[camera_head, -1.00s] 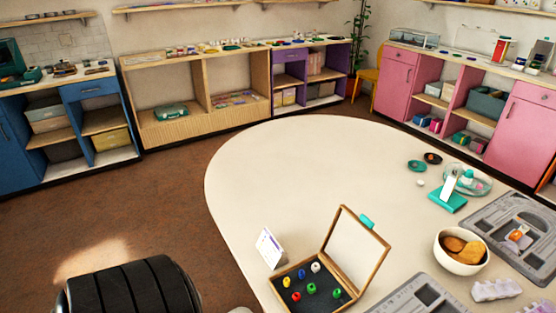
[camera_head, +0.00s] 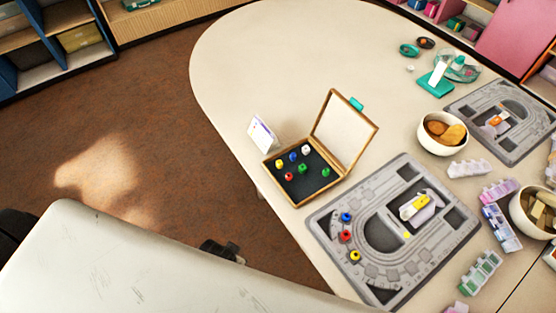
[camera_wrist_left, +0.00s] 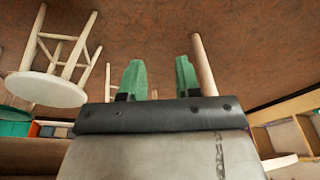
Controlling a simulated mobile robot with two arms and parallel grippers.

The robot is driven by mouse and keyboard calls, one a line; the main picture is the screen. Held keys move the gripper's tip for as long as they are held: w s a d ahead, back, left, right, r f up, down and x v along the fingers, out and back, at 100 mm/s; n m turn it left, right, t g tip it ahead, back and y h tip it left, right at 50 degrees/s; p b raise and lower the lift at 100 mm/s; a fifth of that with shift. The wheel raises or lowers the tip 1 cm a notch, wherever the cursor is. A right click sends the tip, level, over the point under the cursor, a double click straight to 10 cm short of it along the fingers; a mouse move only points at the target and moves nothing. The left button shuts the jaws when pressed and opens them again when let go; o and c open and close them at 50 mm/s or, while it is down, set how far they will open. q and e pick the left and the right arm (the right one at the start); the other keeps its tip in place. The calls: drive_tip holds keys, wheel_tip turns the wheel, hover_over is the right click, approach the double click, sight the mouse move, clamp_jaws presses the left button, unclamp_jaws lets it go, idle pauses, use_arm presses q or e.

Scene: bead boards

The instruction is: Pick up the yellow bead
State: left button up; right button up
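In the head view a yellow bead (camera_head: 279,163) sits in the open wooden box (camera_head: 300,203), in the row with blue and white beads. Another yellow bead (camera_head: 355,255) lies on the grey bead board (camera_head: 400,278), near a red bead (camera_head: 345,236) and a blue bead (camera_head: 347,217). My left gripper (camera_wrist_left: 159,78) shows in the left wrist view with its two green fingers apart and nothing between them. It faces the floor and stools, away from the beads. My right gripper is not in view.
A pale part of my arm (camera_head: 130,265) fills the lower left of the head view. The box's raised lid (camera_head: 343,127) stands behind its beads. A white card (camera_head: 262,134) is beside it. A bowl (camera_head: 440,146) and bead organisers stand right. The table's far left is clear.

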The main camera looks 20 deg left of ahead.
use_arm(q)
drive_tip(key=w+d+r+m+t+h, duration=0.2)
drive_tip(key=w+d+r+m+t, duration=0.15)
drive_tip(key=w+r, duration=0.55)
drive_tip(key=w+d+r+m+t+h, duration=0.1)
drive_tip(key=w+d+r+m+t, duration=0.1)
drive_tip(key=w+d+r+t, duration=0.45)
drive_tip(key=w+d+r+m+t+h, duration=0.25)
drive_tip(key=w+r, duration=0.65)
drive_tip(key=r, duration=0.5)
drive_tip(key=d+r+m+g+h, duration=0.2)
drive_tip(key=d+r+m+h, duration=0.5)
drive_tip(key=d+m+h, duration=0.4)
drive_tip(key=m+g+y+p, duration=0.2)
drive_tip(key=m+g+y, duration=1.1)
drive_tip(key=m+y, duration=0.35)
hover_over(279, 161)
drive_tip(key=shift+h, duration=0.5)
drive_tip(key=f, duration=1.5)
drive_tip(key=shift+s+a, duration=0.3)
drive_tip(key=f, duration=0.5)
drive_tip(key=shift+w+d+f+p, duration=0.1)
drive_tip(key=shift+d+f+p, duration=0.2)
drive_tip(key=shift+f+p, duration=0.05)
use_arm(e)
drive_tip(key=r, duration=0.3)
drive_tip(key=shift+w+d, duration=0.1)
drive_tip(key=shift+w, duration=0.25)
